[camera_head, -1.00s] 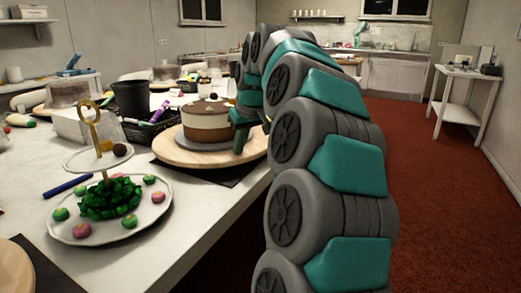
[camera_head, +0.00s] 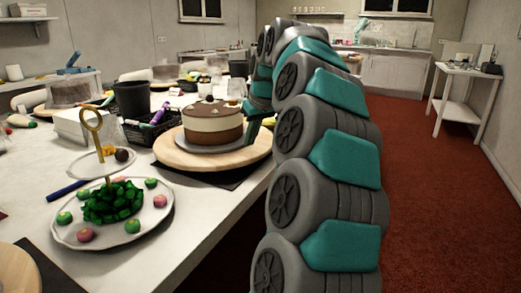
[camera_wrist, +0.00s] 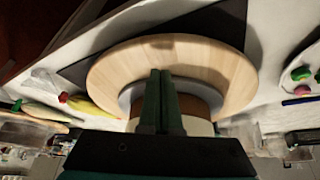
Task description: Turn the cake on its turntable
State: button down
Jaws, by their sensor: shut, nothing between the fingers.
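A layered brown and cream cake (camera_head: 212,123) sits on a grey board (camera_head: 187,144) on a round wooden turntable (camera_head: 185,160) near the table's right edge. In the wrist view the turntable (camera_wrist: 215,68) fills the middle, with part of the cake (camera_wrist: 203,127) behind my fingers. My gripper (camera_head: 253,128) is at the cake's right side, above the turntable. Its green fingers are together and empty in the wrist view (camera_wrist: 160,75). I cannot tell whether the fingertips touch the cake or the board.
A two-tier stand (camera_head: 75,234) with green and pink sweets is at the front left. A black basket (camera_head: 150,132) and a dark bucket (camera_head: 131,99) stand behind the turntable. A dark mat (camera_head: 229,180) lies under it. Red floor (camera_head: 430,190) is free at the right.

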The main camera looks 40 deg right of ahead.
jog(key=shift+r, duration=0.15)
jog(key=b, duration=0.2)
send_near(203, 162)
jog(key=d+f, duration=0.1)
jog(key=d, duration=0.1)
jog(key=d+f, duration=0.2)
jog(key=shift+s+f, duration=0.1)
jog(key=shift+s, duration=0.1)
jog(key=shift+w+a, duration=0.15)
jog(key=shift+a, duration=0.3)
jog(key=w+a, duration=0.2)
jog(key=w+a+p, duration=0.1)
jog(key=w+a, duration=0.1)
jog(key=w, duration=0.1)
jog(key=w+a, duration=0.2)
jog(key=w, duration=0.1)
jog(key=shift+p, duration=0.4)
jog(key=shift+s+f, duration=0.1)
jog(key=shift+f, duration=0.05)
jog(key=shift+f+b, duration=0.8)
jog(key=shift+f, duration=0.5)
jog(key=shift+s+d+b, duration=0.2)
jog(key=shift+s+d, duration=0.7)
jog(key=shift+s, duration=0.25)
jog(key=shift+s+d+b, duration=0.2)
jog(key=shift+s+d, duration=0.65)
jog(key=shift+s, duration=0.3)
